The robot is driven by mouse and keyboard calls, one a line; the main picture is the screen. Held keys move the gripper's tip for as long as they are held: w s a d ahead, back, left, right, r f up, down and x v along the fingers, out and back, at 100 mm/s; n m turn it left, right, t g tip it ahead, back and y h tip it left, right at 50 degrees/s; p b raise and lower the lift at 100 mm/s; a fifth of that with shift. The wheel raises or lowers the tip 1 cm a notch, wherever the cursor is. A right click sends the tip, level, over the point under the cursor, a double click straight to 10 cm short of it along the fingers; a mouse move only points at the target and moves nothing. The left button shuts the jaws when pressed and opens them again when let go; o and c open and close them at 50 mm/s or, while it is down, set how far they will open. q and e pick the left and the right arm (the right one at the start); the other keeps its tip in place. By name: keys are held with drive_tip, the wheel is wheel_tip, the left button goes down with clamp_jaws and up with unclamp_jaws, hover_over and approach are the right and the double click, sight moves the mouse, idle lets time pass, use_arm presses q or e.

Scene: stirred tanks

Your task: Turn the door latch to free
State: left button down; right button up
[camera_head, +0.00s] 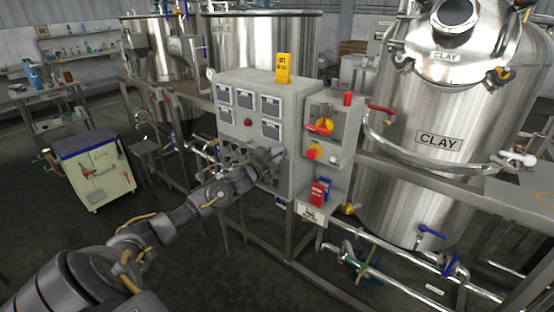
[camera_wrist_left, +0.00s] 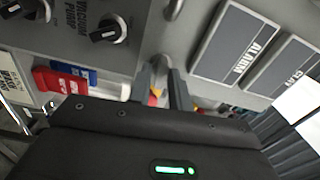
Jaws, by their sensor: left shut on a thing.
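The grey control cabinet (camera_head: 262,100) stands mid-picture in the head view, with labelled plates and several black knobs on its front. My left gripper (camera_head: 268,163) is at the lower right part of this front. In the left wrist view its two fingers (camera_wrist_left: 165,88) are shut on a small grey part at the panel, which looks like the door latch (camera_wrist_left: 158,64). The fingers hide most of the latch, so its angle is unclear. The ALARM plate (camera_wrist_left: 238,45) is right of the fingers and the VACUUM PUMP knob (camera_wrist_left: 108,28) is to the left. My right gripper is not in view.
A side box with a red-yellow switch (camera_head: 320,126) adjoins the cabinet. Red and blue tags (camera_head: 319,192) hang below it. The CLAY tank (camera_head: 440,170) and its pipes fill the right. A cream cart (camera_head: 95,170) stands at left; the floor between is clear.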

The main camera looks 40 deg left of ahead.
use_arm(q)
drive_tip(key=shift+m, duration=0.6)
drive_tip(key=c, duration=1.5)
unclamp_jaws()
drive_tip(key=shift+s+d+b, duration=0.15)
drive_tip(key=shift+s+b, duration=1.3)
drive_tip(key=shift+s, duration=3.95)
